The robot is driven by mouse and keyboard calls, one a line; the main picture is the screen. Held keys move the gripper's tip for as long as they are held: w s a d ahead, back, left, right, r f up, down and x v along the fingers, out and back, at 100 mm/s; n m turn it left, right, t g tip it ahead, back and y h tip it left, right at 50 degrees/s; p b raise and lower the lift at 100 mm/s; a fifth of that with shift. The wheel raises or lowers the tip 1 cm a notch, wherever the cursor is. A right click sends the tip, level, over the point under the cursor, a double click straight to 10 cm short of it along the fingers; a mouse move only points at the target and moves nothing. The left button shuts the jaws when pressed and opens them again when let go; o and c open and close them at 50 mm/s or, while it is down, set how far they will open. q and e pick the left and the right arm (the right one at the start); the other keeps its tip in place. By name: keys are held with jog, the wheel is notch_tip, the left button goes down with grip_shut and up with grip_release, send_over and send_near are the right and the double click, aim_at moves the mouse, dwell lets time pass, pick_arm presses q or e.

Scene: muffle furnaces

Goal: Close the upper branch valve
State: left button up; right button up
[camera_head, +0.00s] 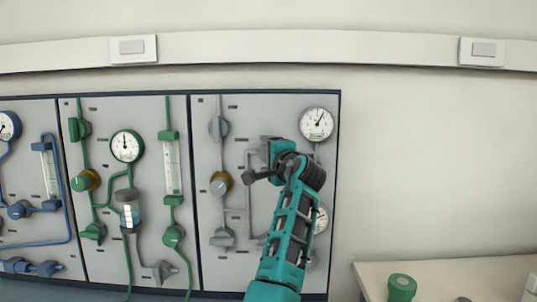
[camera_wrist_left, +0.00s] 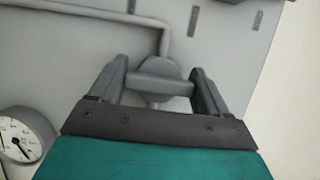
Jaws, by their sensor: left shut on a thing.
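The grey valve (camera_wrist_left: 160,82) in the left wrist view sits at the end of a grey pipe that bends down to it. Its bar handle lies crosswise to that pipe, spanning between my two fingers. My left gripper (camera_wrist_left: 158,85) is shut on this handle, one finger at each end. In the head view my left gripper (camera_head: 262,162) is at the right-hand grey panel (camera_head: 232,110), below and left of the upper round gauge (camera_head: 317,124). The gripper and wrist hide most of the valve there. My right gripper is not in view.
Left of my gripper are a grey knob with a brass collar (camera_head: 221,184) and a grey valve (camera_head: 218,127). A lower gauge (camera_head: 320,219) is partly behind my arm. Green-piped (camera_head: 126,145) and blue-piped panels stand further left. A table (camera_head: 440,276) with a green-topped item is at lower right.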

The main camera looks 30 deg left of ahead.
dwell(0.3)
pick_arm(q)
jog(key=o, duration=1)
jog(key=b+v, duration=0.1)
jog(key=v, duration=1.2)
